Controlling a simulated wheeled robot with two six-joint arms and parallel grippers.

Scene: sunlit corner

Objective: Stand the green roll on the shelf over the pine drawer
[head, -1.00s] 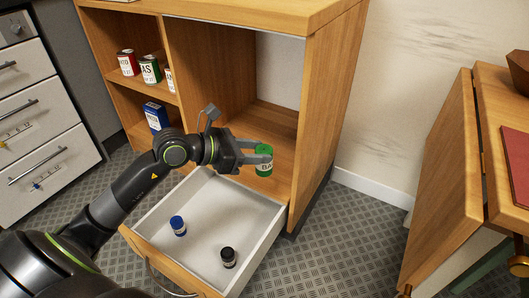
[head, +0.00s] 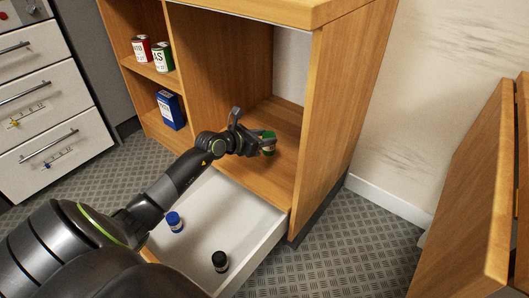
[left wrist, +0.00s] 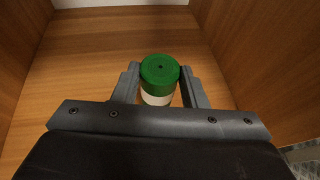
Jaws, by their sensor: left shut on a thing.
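The green roll (head: 268,143) is upright between the fingers of my left gripper (head: 258,143), which is shut on it. In the left wrist view the green roll (left wrist: 160,78) shows its green top and a pale label, with a finger of the left gripper (left wrist: 160,92) on each side. The roll is inside the open compartment, over the shelf (head: 270,175) above the pulled-out pine drawer (head: 245,222). I cannot tell whether its base touches the shelf board. My right gripper is not in view.
The drawer holds a blue-capped jar (head: 174,221) and a black jar (head: 220,261). Side shelves at left hold a red can (head: 141,48), a green can (head: 162,56) and a blue box (head: 171,109). The cabinet's right side panel (head: 338,110) stands close to the gripper.

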